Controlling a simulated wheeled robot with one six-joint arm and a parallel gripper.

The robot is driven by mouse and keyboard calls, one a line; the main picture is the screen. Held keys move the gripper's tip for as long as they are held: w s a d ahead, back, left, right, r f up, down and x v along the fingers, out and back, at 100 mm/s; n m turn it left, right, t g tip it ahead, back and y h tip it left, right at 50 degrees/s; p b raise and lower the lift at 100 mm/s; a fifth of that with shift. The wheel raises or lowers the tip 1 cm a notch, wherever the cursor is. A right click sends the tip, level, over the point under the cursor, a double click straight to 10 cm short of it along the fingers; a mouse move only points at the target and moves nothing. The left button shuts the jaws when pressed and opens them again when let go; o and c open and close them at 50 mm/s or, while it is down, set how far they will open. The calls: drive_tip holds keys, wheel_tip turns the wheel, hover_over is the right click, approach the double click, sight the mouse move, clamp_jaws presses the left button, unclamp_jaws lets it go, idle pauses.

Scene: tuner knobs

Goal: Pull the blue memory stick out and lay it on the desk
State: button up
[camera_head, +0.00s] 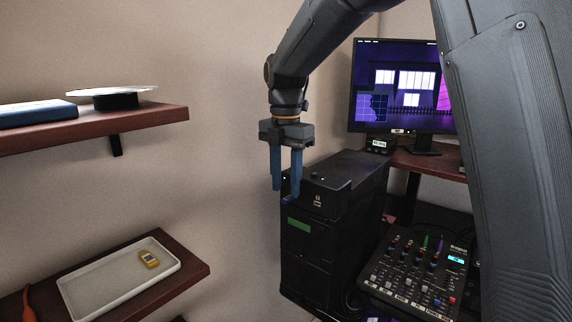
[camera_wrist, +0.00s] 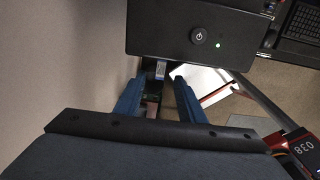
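The black computer tower (camera_head: 313,232) stands in the middle of the head view, and its top with a power button shows in the wrist view (camera_wrist: 170,30). A small blue piece, likely the blue memory stick (camera_head: 287,199), sits at the tower's upper front edge, partly hidden by a finger. In the wrist view a small pale grey-blue piece (camera_wrist: 160,70) shows at that edge between the fingertips; most of it is hidden. My gripper (camera_head: 286,192) points down over the tower's front edge. Its two blue fingers (camera_wrist: 158,82) are apart, one either side of that piece.
A mixer (camera_head: 415,272) stands right of the tower, with a monitor (camera_head: 403,86) behind. An upper shelf (camera_head: 95,130) holds a blue book (camera_head: 38,113) and a dark round object.

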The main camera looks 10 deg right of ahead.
drive_tip(key=shift+f, duration=1.15)
clamp_jaws()
drive_tip(key=shift+s+a, duration=0.1)
drive_tip(key=shift+s+a+p, duration=0.35)
drive_tip(key=shift+s+a, duration=0.35)
drive_tip(key=shift+s, duration=0.05)
drive_tip(key=shift+s+a+p, duration=0.25)
drive_tip(key=shift+p, duration=0.05)
drive_tip(key=shift+s+a, duration=0.55)
